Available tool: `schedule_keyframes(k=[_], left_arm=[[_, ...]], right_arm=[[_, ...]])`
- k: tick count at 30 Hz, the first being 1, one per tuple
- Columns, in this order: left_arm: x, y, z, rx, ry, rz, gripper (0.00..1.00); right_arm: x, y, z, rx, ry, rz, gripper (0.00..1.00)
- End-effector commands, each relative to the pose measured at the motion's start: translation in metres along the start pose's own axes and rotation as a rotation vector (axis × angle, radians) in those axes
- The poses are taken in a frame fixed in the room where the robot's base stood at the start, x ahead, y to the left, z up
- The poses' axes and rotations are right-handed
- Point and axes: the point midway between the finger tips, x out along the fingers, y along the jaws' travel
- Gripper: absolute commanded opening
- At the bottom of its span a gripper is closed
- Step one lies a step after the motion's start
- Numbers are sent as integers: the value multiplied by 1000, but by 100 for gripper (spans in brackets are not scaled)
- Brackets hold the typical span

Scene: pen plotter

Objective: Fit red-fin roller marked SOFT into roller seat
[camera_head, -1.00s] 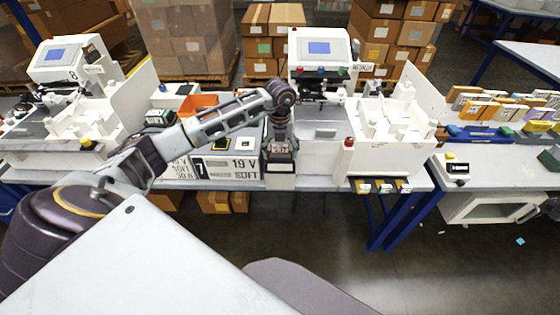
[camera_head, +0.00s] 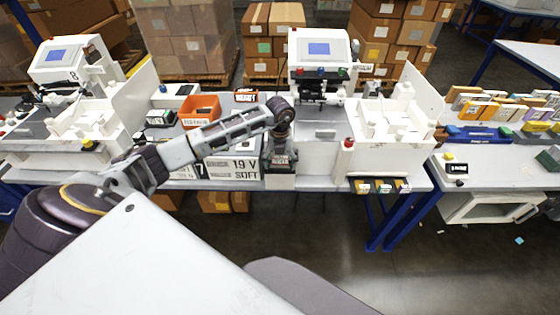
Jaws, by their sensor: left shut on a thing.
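My left gripper (camera_head: 281,161) points down at the front edge of the middle bench, over a small pale block (camera_head: 280,182). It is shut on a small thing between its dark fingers. The fingers hide most of that thing, and a faint reddish patch shows there, so I cannot read a SOFT mark or make out the fins. The middle white plotter machine (camera_head: 319,50) stands just behind, with a dark mechanism (camera_head: 318,90) under its screen. I cannot make out the roller seat clearly at this size. My right gripper is out of view.
An orange bin (camera_head: 200,108) sits behind my left forearm. A white fixture (camera_head: 395,125) and a red-topped post (camera_head: 348,143) stand to the right. A second machine (camera_head: 62,62) is at left.

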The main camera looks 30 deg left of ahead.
Motion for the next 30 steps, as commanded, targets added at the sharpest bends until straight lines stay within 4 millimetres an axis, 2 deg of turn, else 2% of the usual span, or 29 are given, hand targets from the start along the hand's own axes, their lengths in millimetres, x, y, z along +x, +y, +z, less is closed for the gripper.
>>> schedule_keyframes(k=[13, 14, 18, 30], left_arm=[[4, 0, 0, 0, -1, 0, 54], [4, 0, 0, 0, -1, 0, 81], [4, 0, 0, 0, -1, 0, 99], [3, 0, 0, 0, -1, 0, 100]], right_arm=[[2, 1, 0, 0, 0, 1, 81], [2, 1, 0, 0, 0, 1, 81], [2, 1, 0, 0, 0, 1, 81], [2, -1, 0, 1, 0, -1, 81]])
